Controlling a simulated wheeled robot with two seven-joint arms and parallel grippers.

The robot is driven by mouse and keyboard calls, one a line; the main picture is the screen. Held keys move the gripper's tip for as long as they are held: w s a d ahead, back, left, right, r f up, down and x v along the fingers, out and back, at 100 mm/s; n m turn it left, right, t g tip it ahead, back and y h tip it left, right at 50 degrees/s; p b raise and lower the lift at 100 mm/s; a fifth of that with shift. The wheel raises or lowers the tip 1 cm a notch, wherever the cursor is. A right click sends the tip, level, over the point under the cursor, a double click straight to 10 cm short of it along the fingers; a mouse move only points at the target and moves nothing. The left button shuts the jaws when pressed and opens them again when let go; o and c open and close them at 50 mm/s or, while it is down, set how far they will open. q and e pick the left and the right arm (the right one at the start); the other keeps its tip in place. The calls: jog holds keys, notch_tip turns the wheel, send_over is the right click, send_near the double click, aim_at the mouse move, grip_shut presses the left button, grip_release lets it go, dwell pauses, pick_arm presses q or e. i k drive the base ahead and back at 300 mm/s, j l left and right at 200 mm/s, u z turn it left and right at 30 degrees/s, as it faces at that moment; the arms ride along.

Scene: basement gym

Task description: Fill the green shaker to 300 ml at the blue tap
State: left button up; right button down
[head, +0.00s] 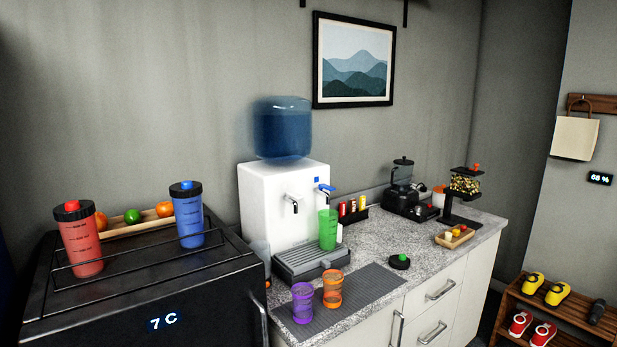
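The green shaker (328,232) stands upright and without a lid at the water dispenser (262,205), at the right end of its drip tray (300,275). The blue tap (326,188) is right above the shaker's mouth. I cannot tell how much water is in the shaker or whether water is running. A black lid with a green top (399,261) lies on the counter to the right. Neither of my grippers is in view.
A purple shaker (302,303) and an orange shaker (332,290) stand on a dark mat (375,286) in front. Red (80,243) and blue (189,219) lidded shakers stand on the black fridge (145,305) at left. A blender (402,190) stands behind right.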

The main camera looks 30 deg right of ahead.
aim_at(323, 186)
jog(key=i+l, duration=0.15)
jog(key=l, duration=0.25)
jog(key=i+l+u, duration=0.1)
jog(key=l, duration=0.3)
jog(key=i+l, duration=0.2)
jog(key=l, duration=0.2)
jog(key=i+l, duration=0.15)
jog(key=l, duration=0.25)
jog(key=i+l+u, duration=0.1)
jog(key=l, duration=0.3)
jog(key=i+l, duration=0.2)
jog(key=l, duration=0.2)
